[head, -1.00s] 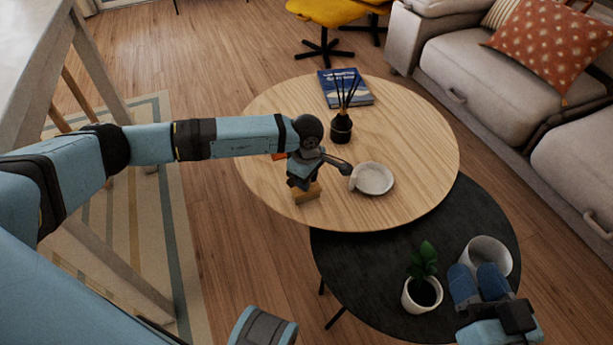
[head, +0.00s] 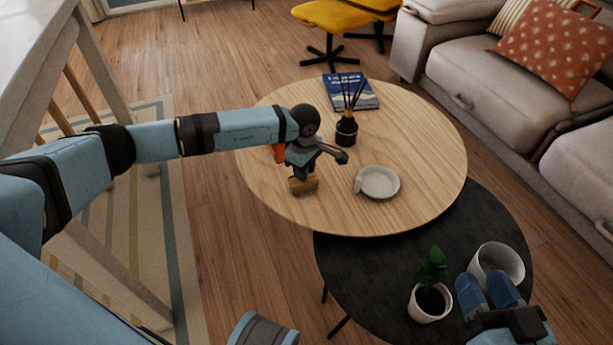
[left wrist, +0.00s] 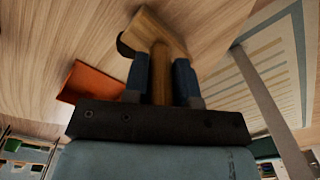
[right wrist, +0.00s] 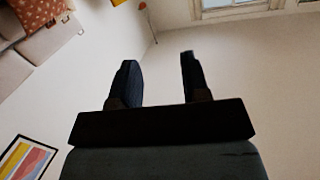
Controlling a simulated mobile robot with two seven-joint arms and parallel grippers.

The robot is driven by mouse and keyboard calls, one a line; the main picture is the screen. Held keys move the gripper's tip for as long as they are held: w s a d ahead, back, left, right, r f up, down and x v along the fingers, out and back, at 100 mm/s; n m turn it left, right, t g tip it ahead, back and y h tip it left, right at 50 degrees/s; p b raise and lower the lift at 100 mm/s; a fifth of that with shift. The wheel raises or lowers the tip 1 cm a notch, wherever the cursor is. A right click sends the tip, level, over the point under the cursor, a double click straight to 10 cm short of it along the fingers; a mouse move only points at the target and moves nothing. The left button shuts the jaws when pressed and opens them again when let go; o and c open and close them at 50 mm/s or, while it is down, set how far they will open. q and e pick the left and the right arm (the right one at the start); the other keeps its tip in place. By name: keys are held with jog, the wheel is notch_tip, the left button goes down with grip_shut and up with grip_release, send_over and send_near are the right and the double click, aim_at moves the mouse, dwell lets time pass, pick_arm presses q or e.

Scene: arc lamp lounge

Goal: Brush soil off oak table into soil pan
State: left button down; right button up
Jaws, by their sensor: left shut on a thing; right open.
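The round oak table (head: 420,145) is at the middle of the head view. My left gripper (head: 301,170) is shut on the wooden handle of a brush (head: 304,187). The brush is over the table's left front part; in the left wrist view its wooden head (left wrist: 160,32) is close to the tabletop, but I cannot tell if it touches. The orange soil pan (head: 279,153) is partly hidden behind my left arm at the table's left side; it also shows in the left wrist view (left wrist: 88,82). I cannot make out soil. My right gripper (head: 484,279) is open and empty.
A pale dish (head: 378,183), a dark reed diffuser (head: 346,131) and a blue book (head: 352,93) are on the oak table. A potted plant (head: 430,300) and a white pot (head: 498,262) stand on the lower black table (head: 350,265), close to my right gripper.

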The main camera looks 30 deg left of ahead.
pick_arm(q)
jog(key=shift+w+a+b, duration=0.7)
jog(key=shift+w+a, duration=0.35)
jog(key=shift+w, duration=0.1)
jog(key=shift+w+a, duration=0.4)
jog(key=shift+w, duration=0.05)
jog(key=shift+w+a+b, duration=0.6)
jog(key=shift+b, duration=0.05)
jog(key=shift+w+a+b, duration=0.8)
jog(key=shift+w+a, duration=0.35)
jog(key=shift+w, duration=0.15)
jog(key=shift+w+a+b, duration=0.3)
jog(key=shift+w+a, duration=0.1)
jog(key=shift+r+p, duration=0.45)
jog(key=shift+r, duration=0.3)
jog(key=r+p, duration=0.2)
jog(key=r, duration=0.1)
jog(key=r+p, duration=0.1)
jog(key=p, duration=0.1)
jog(key=shift+s+d+r, duration=0.15)
jog(key=shift+s+d, duration=0.15)
jog(key=shift+s, duration=0.05)
pick_arm(e)
jog(key=shift+w+d, duration=0.1)
jog(key=shift+d, duration=0.05)
